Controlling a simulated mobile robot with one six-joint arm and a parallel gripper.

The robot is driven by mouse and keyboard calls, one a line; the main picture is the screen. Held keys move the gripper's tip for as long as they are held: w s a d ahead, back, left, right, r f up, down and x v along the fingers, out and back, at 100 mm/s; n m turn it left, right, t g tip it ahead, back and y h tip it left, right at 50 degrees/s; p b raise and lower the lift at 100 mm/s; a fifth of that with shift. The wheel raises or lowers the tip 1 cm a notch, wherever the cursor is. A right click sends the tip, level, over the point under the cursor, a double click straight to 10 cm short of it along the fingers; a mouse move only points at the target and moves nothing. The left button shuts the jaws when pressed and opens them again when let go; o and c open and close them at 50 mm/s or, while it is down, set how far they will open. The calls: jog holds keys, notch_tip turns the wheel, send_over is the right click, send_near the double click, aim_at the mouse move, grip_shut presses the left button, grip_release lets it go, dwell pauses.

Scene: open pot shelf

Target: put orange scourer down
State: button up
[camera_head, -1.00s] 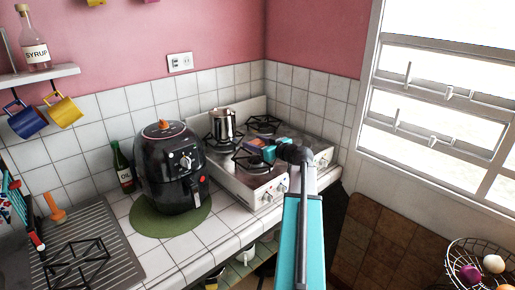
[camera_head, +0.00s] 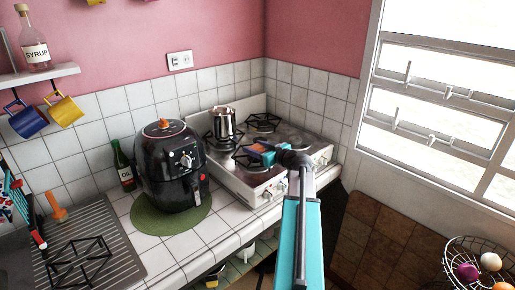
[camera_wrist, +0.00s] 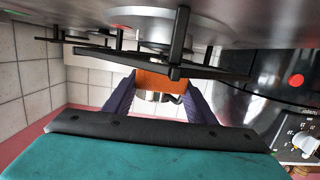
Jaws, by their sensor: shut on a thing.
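The orange scourer (camera_wrist: 158,79) is between the two dark blue fingers of my gripper (camera_wrist: 160,98) in the wrist view. The wrist view looks upside down, with the stove along its top. A black pan grate (camera_wrist: 160,62) of the stove crosses just in front of the scourer; I cannot tell whether they touch. In the head view my gripper (camera_head: 264,153) is low over the stove top (camera_head: 230,172), by the front left burner. The scourer shows there only as a small orange patch (camera_head: 257,148).
A steel pot (camera_head: 222,123) stands on the back left burner. A black air fryer (camera_head: 172,165) on a green mat (camera_head: 150,224) stands left of the stove. A green bottle (camera_head: 122,165) is behind it. The sink drainer (camera_head: 120,245), holding a loose black grate, is at far left.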

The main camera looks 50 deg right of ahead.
jog(key=shift+f+b, duration=0.35)
jog(key=shift+b, duration=0.2)
jog(key=o, duration=1.1)
jog(key=shift+r, duration=0.1)
jog(key=shift+r+p, duration=0.5)
jog(key=shift+p, duration=0.45)
jog(key=shift+s+f, duration=0.15)
jog(key=shift+s, duration=0.1)
jog(key=s+b, duration=0.1)
jog(key=s, duration=0.2)
jog(key=s+r+b, duration=0.1)
jog(key=s+b, duration=0.1)
jog(key=s, duration=0.2)
jog(key=s+a+r+b, duration=0.1)
jog(key=s, duration=0.3)
jog(key=shift+s+r, duration=0.1)
jog(key=shift+s, duration=0.05)
jog(key=shift+s, duration=0.1)
